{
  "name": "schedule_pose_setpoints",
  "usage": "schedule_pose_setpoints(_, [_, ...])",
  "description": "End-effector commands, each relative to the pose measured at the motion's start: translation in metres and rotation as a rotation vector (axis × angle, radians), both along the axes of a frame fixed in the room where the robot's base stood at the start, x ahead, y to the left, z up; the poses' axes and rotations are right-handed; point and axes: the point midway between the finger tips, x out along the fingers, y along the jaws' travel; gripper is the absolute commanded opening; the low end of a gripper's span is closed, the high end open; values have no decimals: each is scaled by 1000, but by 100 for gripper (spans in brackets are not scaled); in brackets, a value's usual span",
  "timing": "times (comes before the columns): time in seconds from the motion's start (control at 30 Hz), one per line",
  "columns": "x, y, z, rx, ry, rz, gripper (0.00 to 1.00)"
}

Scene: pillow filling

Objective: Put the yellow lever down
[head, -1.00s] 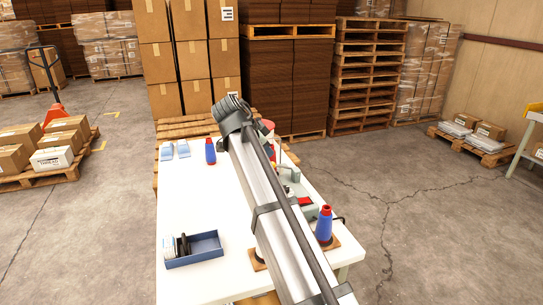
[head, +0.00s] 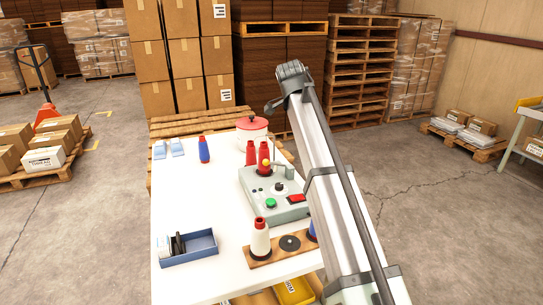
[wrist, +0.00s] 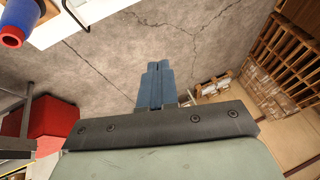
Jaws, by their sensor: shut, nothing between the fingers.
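The grey machine box (head: 270,207) stands on the white table in the head view. A small yellow knob (head: 265,162), apparently the yellow lever's end, shows at its back in front of the red cones; the lever's shaft is too small to make out. The box also carries a green button (head: 271,203) and a red switch (head: 296,198). My gripper (wrist: 153,66) is shut and empty in the wrist view, over bare floor beyond the table edge, away from the lever. In the head view my arm hides the gripper.
A wooden board (head: 262,259) with a white-and-red cone stands at the front. A blue tray (head: 189,257) is front left. A red-lidded pot (head: 252,131) and a blue cone (head: 204,149) are at the back. The table's left middle is clear.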

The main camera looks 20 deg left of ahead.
Motion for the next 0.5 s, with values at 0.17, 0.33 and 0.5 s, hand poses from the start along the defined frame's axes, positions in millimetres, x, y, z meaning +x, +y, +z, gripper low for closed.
schedule_pose_setpoints(0.17, [-6,27,3,112,109,56,0])
schedule_pose_setpoints(0.33, [-23,52,0,203,218,118,0])
schedule_pose_setpoints(0.5, [-36,62,-2,247,284,153,0])
